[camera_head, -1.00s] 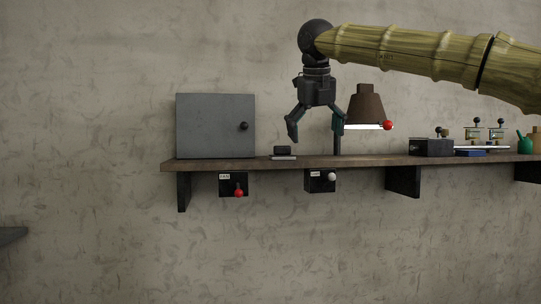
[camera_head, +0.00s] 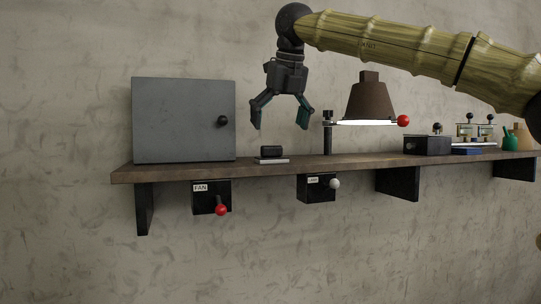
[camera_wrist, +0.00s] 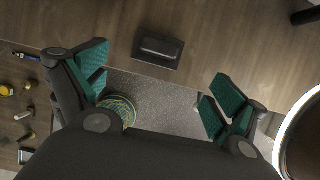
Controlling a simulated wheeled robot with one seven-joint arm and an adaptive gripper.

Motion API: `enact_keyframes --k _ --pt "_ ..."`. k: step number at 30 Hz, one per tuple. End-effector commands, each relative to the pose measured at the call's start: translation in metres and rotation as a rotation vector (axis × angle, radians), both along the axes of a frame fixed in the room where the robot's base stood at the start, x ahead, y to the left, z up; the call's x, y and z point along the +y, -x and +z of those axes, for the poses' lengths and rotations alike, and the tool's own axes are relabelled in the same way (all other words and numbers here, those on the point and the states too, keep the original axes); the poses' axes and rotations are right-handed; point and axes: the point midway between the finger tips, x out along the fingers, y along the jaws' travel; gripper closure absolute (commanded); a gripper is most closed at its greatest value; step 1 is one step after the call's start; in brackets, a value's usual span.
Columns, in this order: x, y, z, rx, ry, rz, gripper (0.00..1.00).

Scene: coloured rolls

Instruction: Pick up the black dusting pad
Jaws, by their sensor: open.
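The black dusting pad (camera_head: 271,151) sits on a small light base on the wooden shelf, between the grey cabinet and the lamp post. In the wrist view the dark pad (camera_wrist: 159,48) lies near the shelf's front edge, beyond and between my fingertips. My gripper (camera_head: 281,118) is open and empty, pointing down above the pad and slightly to its right. Its teal-lined fingers (camera_wrist: 155,93) are spread wide in the wrist view and do not touch the pad.
A grey cabinet (camera_head: 183,120) stands left on the shelf (camera_head: 290,166). A brown lamp (camera_head: 368,101) with a red knob stands right of my gripper. Switch boxes for the fan (camera_head: 211,197) and lamp (camera_head: 316,188) hang below. A dark box (camera_head: 427,145) stands farther right.

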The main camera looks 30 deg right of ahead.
Motion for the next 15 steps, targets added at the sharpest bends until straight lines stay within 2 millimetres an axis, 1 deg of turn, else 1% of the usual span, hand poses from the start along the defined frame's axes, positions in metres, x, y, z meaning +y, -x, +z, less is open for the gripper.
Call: enact_keyframes --k 1,3,6,10,15 --pt "0.000 -0.008 -0.005 0.006 0.002 -0.001 0.04" --pt "-0.001 -0.018 -0.014 0.011 0.001 -0.002 0.04" --pt "-0.001 -0.027 -0.022 0.017 0.002 -0.001 0.04" --pt "-0.003 -0.030 -0.029 0.018 0.001 -0.002 0.04" --pt "-0.008 -0.030 -0.045 0.014 0.000 -0.005 0.04"
